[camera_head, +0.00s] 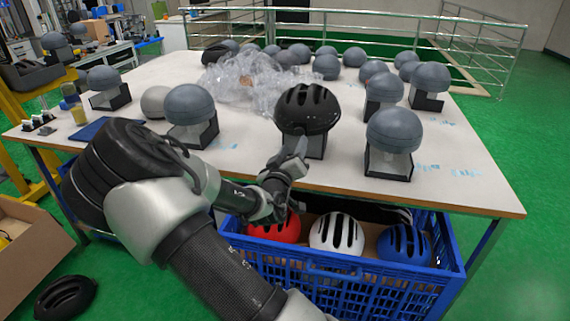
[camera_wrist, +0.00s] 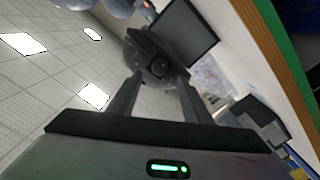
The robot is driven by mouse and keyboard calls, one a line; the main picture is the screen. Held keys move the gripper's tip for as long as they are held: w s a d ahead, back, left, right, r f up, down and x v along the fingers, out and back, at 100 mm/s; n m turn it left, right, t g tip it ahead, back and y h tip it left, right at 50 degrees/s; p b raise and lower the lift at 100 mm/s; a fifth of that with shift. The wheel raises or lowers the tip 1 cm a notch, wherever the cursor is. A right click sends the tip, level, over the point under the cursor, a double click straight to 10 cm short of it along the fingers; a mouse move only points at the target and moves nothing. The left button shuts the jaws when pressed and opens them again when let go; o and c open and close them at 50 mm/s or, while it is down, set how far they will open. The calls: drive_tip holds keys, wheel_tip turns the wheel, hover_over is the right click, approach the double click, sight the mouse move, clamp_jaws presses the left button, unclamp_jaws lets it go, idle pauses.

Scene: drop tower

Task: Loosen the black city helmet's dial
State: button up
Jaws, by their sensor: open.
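The black city helmet (camera_head: 308,107) sits on a grey stand near the front edge of the table, with vent slots facing up. My gripper (camera_head: 296,150) is just in front of and below the helmet, by its rim. In the wrist view, the two fingers of my gripper (camera_wrist: 159,92) are apart. A small round dark dial (camera_wrist: 160,69) shows between and beyond the fingertips, at the helmet's underside. Whether the fingers touch the dial cannot be told. Nothing is held.
A blue crate (camera_head: 330,283) below the table's front edge holds red, white and blue helmets. Grey domes on stands (camera_head: 393,140) flank the helmet on both sides. Clear plastic wrap (camera_head: 250,82) lies behind it on the white table (camera_head: 450,185). Another black helmet (camera_head: 66,298) lies on the green floor.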

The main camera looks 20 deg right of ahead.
drive_tip(key=p+v, duration=0.1)
drive_tip(key=v, duration=0.9)
drive_tip(key=shift+s, duration=0.15)
drive_tip(key=shift+a, duration=0.1)
